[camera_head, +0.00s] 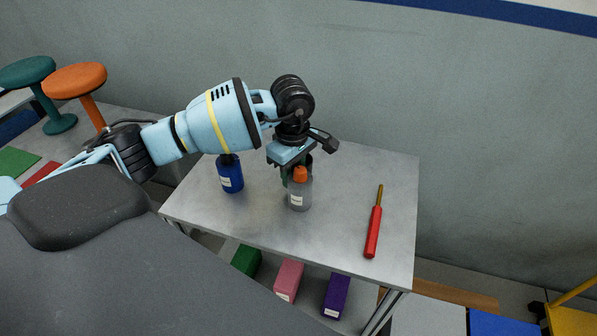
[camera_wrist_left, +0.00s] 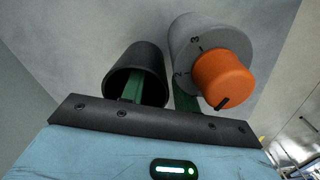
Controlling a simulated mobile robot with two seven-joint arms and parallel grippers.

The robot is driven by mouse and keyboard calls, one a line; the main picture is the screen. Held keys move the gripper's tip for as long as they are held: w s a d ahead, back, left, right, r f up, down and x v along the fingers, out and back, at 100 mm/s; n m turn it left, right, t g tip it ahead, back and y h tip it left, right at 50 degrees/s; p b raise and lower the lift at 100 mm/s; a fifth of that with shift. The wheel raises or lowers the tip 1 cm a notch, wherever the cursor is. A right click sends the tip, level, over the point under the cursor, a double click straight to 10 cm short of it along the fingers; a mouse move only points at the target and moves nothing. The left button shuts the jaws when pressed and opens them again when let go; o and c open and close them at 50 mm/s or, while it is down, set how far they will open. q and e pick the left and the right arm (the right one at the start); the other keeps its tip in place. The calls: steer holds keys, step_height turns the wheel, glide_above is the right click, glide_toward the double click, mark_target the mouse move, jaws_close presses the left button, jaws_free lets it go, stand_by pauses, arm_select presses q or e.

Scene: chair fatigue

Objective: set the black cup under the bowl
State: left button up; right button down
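A black cup (camera_wrist_left: 137,75) shows in the left wrist view, its mouth facing the camera. My left gripper (camera_wrist_left: 160,92) has two green fingers, set apart. I see no clear contact with the wall. In the head view my left gripper (camera_head: 290,177) points down over the table, just behind the bottle, and largely hides the cup. No bowl is in view. My right gripper is not in view.
A red-handled tool (camera_head: 373,230) lies at the right of the table (camera_head: 335,225). Coloured boxes sit below. A wall stands behind.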

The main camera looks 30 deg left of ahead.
arm_select(q)
steer(key=shift+f, duration=0.25)
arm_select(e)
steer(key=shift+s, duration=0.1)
arm_select(q)
jaws_close()
steer(key=shift+r, duration=0.1)
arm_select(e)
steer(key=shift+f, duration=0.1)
arm_select(q)
step_height(320, 180, up, 10)
steer(key=shift+f, duration=0.1)
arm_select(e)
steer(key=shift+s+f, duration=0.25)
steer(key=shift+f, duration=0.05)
